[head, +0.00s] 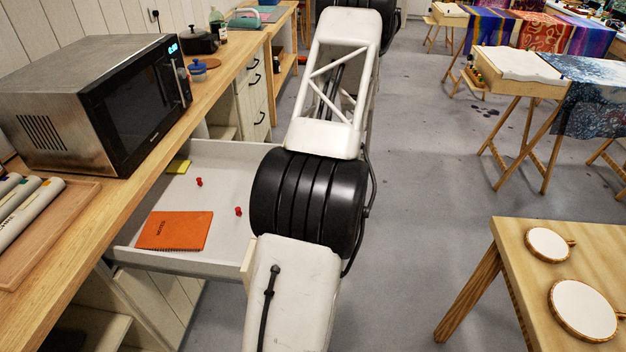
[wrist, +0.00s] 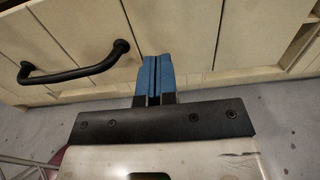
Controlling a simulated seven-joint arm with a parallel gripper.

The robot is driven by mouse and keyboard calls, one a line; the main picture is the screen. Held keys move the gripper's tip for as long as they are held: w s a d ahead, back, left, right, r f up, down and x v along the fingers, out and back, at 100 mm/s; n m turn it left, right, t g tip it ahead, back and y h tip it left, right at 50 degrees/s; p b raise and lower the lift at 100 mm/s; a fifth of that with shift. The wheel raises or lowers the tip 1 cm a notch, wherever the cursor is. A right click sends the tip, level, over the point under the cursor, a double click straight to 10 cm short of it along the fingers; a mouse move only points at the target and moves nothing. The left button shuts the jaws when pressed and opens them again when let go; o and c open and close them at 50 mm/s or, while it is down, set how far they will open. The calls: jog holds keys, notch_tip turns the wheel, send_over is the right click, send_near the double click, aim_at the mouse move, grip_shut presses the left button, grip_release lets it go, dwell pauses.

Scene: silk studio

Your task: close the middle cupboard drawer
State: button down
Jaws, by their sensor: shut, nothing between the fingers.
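An open drawer (head: 218,232) sticks out from under the wooden counter in the head view. Its front is largely hidden behind my arm. Inside lie an orange notebook (head: 174,231), a yellow pad (head: 178,167) and two red pins (head: 238,211). In the wrist view, my gripper (wrist: 155,76) has blue fingertips shut together with nothing between them. It is by a cream panelled front (wrist: 190,35), to the right of a black bar handle (wrist: 75,72). I cannot tell whether the fingertips touch the front. My gripper is out of sight in the head view.
A microwave (head: 100,100) and a tray of rolls (head: 45,220) stand on the counter (head: 195,115). Closed drawers with black handles (head: 254,85) are farther along. A table with round hoops (head: 548,243) is at the lower right. Grey floor (head: 420,160) is open between.

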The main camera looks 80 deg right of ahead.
jog(key=shift+w, duration=2)
jog(key=shift+w, duration=0.1)
send_near(216, 179)
jog(key=w+r, duration=0.1)
jog(key=w, duration=0.6)
jog(key=w+r, duration=0.1)
jog(key=w, duration=0.7)
jog(key=w+r, duration=0.1)
jog(key=w, duration=0.7)
jog(key=shift+w+d+r, duration=0.1)
jog(key=shift+w+r, duration=0.1)
jog(key=shift+r, duration=0.1)
jog(key=shift+w, duration=0.65)
jog(key=shift+w+r, duration=0.1)
jog(key=s, duration=1.5)
